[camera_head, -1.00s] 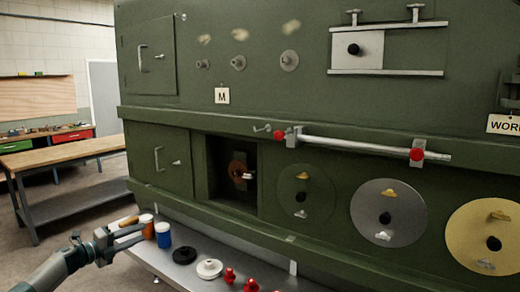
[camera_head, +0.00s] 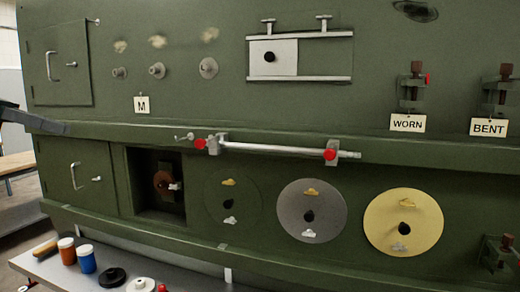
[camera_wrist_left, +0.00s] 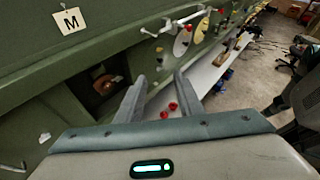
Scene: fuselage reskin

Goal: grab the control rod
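The control rod (camera_head: 275,148) is a long silver bar lying almost level along the ledge of the green fuselage panel. It sits in brackets with a red knob (camera_head: 200,144) near its left end and another red knob (camera_head: 330,154) near its right end. In the left wrist view the rod (camera_wrist_left: 190,18) shows at the top, beyond the fingers. My left gripper (camera_head: 62,128) is at the left edge of the head view, left of the rod and apart from it. In the wrist view its two fingers (camera_wrist_left: 158,90) are spread with nothing held between them. My right gripper is not in view.
Below the ledge are a dark square opening (camera_head: 145,205) and a grey disc (camera_head: 311,222) and yellow disc (camera_head: 404,222). A shelf (camera_head: 50,268) holds an orange jar (camera_head: 67,251) and a blue jar (camera_head: 86,259). Tags read M (camera_head: 141,105), WORN (camera_head: 407,123) and BENT (camera_head: 488,128).

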